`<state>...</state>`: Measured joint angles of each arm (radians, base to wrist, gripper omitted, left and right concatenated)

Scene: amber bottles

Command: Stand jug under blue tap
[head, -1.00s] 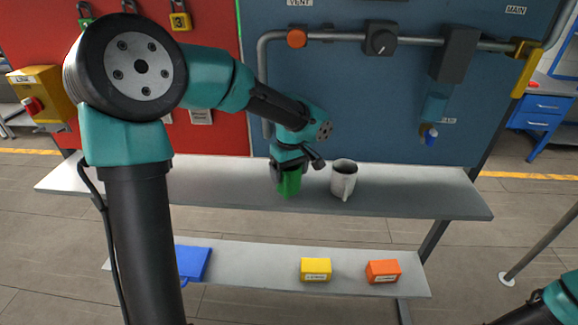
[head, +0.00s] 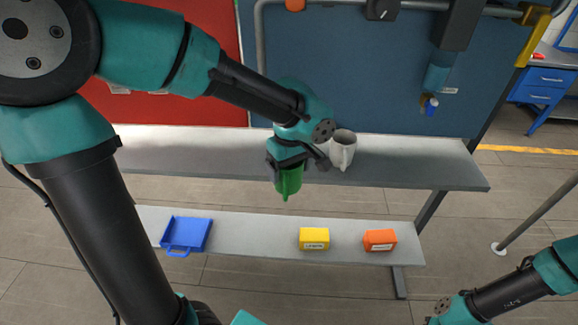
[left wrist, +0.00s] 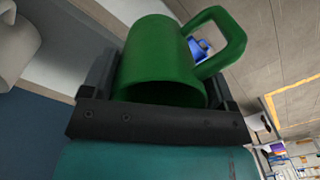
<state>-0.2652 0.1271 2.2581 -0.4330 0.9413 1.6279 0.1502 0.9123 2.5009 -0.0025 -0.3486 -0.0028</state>
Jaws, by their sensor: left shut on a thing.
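The green jug (head: 289,180) is held in my left gripper (head: 287,162), in front of the upper shelf's front edge and clear of it. Its handle faces the head camera, and it looks about upright. In the left wrist view the jug (left wrist: 160,62) sits between the two fingers, with its handle (left wrist: 228,40) sticking out to the upper right. The blue tap (head: 431,106) hangs from the pipe on the blue panel, to the right of the jug and farther back. Only my right wrist shows at the lower right; its fingers are out of frame.
A white mug (head: 342,150) stands on the upper shelf (head: 420,172), right of my left gripper. The shelf below the tap is clear. The lower shelf (head: 262,240) holds a blue tray (head: 186,234), a yellow box (head: 314,238) and an orange box (head: 380,240).

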